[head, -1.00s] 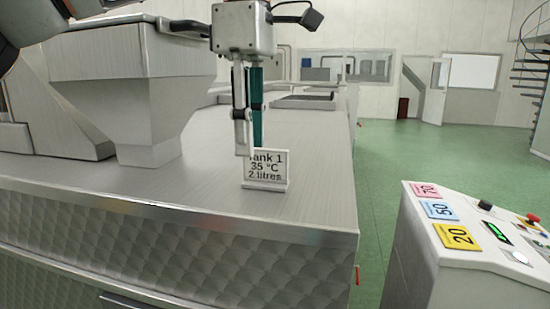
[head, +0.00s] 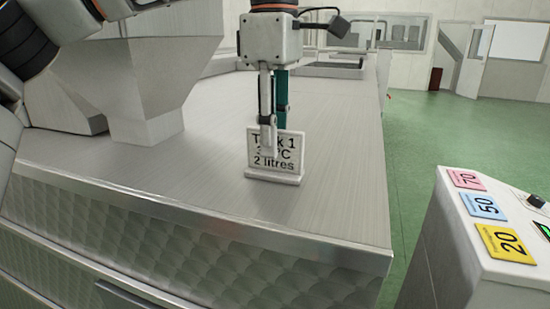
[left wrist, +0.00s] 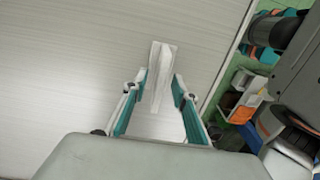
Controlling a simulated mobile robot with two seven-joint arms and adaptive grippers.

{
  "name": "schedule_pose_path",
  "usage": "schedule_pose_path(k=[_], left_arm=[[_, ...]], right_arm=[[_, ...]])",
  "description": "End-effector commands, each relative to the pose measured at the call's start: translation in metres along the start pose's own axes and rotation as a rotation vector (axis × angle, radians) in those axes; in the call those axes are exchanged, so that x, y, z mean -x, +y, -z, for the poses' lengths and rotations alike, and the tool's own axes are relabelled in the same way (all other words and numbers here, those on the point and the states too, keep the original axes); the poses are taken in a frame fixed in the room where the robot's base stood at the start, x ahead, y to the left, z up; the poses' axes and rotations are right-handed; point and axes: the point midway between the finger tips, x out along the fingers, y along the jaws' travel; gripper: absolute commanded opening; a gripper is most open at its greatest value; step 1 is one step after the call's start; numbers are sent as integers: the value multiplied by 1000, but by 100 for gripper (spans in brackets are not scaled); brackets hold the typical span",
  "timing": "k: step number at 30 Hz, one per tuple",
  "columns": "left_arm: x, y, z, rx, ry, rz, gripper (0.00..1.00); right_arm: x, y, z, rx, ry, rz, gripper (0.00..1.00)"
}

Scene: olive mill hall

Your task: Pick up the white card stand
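The white card stand (head: 275,163) stands upright on the steel worktop near its front edge, with black lettering that includes "2 litres". My left gripper (head: 275,138) points down over it with its fingers apart. One finger is in front of the card and covers part of the lettering; the teal finger's tip is hidden behind the card. In the left wrist view the stand (left wrist: 161,62) shows from above, between the two open fingertips (left wrist: 161,80). I see no clear grip on it. My right gripper is out of view.
The steel worktop (head: 150,180) is bare around the stand. A steel hopper (head: 145,85) stands on it at the left. A control box (head: 480,262) with pink, blue and yellow number cards is at the lower right, beyond a gap of green floor (head: 430,130).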

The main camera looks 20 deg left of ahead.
Motion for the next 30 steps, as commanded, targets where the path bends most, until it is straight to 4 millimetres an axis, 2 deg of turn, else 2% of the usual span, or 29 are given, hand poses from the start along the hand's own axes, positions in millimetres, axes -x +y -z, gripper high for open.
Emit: schedule_pose_path(k=[4, 11, 15, 26, 30], left_arm=[[-13, 0, 0, 0, -1, 0, 28], [-14, 0, 0, 1, -1, -2, 28], [-14, 0, 0, 1, -1, -1, 0], [-13, 0, 0, 1, -1, -2, 0], [0, 0, -1, 2, 0, -3, 0]], right_arm=[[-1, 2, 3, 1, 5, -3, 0], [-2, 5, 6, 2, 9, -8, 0], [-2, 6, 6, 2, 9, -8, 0], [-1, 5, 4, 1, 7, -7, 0], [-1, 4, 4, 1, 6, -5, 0]])
